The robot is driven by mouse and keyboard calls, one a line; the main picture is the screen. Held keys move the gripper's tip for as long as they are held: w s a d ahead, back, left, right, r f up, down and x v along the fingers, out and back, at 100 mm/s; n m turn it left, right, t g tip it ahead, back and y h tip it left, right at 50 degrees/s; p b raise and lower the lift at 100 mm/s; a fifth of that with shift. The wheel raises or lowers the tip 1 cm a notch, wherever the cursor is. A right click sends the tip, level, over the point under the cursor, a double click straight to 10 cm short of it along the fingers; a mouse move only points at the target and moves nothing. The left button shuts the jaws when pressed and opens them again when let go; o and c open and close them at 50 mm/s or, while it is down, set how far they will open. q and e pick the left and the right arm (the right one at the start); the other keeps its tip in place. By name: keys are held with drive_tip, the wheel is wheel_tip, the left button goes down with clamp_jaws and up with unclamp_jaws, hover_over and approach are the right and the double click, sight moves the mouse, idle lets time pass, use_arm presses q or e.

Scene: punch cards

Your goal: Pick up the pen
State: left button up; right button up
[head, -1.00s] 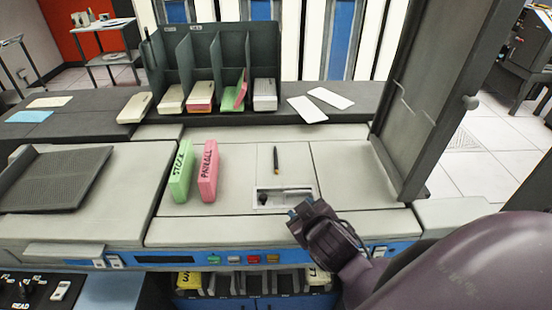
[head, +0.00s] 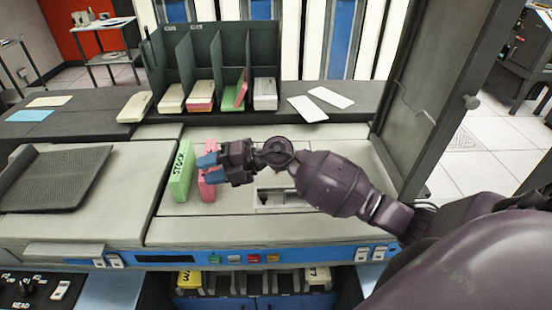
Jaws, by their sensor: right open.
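The pen is not visible now; my right arm covers the spot on the machine's pale top where it lay. My right gripper (head: 211,169) is open, with its blue-tipped fingers pointing left. In the picture its fingertips overlap the pink card stack (head: 206,190); I cannot tell whether they touch it. The green card stack marked STOCK (head: 180,172) stands just left of the fingertips. My left gripper is not in view.
A recessed slot (head: 272,199) in the machine top is partly behind my arm. A dark card rack (head: 215,55) stands at the back. A dark ribbed tray (head: 55,180) lies at left. An upright dark panel (head: 425,95) rises at right. The front top is clear.

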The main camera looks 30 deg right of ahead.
drive_tip(key=w+d+f+g+h, duration=0.15)
drive_tip(key=d+g+h, duration=0.25)
drive_tip(key=d+h, duration=0.5)
drive_tip(key=w+d+g+h, duration=0.3)
drive_tip(key=d+h, duration=0.2)
drive_tip(key=d, duration=0.7)
drive_tip(key=f, duration=1)
drive_tip(key=shift+d, duration=0.2)
clamp_jaws()
